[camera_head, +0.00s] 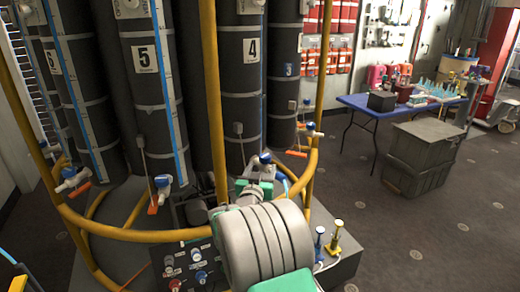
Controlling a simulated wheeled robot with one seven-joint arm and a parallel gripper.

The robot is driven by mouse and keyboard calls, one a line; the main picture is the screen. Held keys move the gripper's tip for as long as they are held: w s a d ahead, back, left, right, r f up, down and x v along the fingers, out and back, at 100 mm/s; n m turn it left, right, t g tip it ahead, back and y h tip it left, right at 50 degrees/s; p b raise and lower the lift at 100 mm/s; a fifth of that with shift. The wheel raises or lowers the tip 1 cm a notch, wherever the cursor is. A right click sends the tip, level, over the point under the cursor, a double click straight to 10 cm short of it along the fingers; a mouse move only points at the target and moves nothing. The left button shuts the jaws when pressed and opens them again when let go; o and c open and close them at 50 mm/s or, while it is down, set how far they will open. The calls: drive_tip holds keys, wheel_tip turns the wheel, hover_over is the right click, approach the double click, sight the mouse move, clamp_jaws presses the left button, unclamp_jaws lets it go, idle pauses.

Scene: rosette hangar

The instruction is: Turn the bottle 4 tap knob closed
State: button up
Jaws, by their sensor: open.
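Bottle 4 (241,90) is a tall dark cylinder with light bands and a white "4" label, standing at the centre. A blue tap knob (265,158) shows low in front of it, partly hidden by my arm; it appears to be bottle 4's tap. My gripper (268,170) is open, at or right beside this knob. The grey ribbed arm and green wrist hide much of the jaws. I cannot tell whether the jaws touch the knob or how far it is turned.
A yellow rail (130,235) curves around the bottles, with an upright yellow post (209,100) left of my gripper. Bottle 5's blue tap (163,182) is to the left. A control panel (185,265) stands below. A blue table (365,107) and grey crate (423,155) are right, with clear floor.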

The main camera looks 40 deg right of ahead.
sight(263, 161)
drive_tip(key=p+x, duration=0.1)
drive_tip(key=x, duration=0.6)
drive_tip(key=shift+w+d+p, duration=0.15)
drive_tip(key=shift+d+p, duration=0.05)
drive_tip(key=shift+p, duration=0.2)
drive_tip(key=shift+c, duration=0.2)
clamp_jaws()
drive_tip(key=b, duration=0.3)
drive_tip(key=shift+a+f+m+g+h, duration=0.1)
drive_tip(key=shift+f+m+g+h, duration=0.2)
drive_tip(key=shift+f+g, duration=0.1)
drive_tip(key=shift+r+m+g+h+b, duration=0.15)
drive_tip(key=shift+m+g+h+b, duration=0.25)
drive_tip(key=shift+b, duration=0.75)
drive_tip(key=shift+r, duration=0.3)
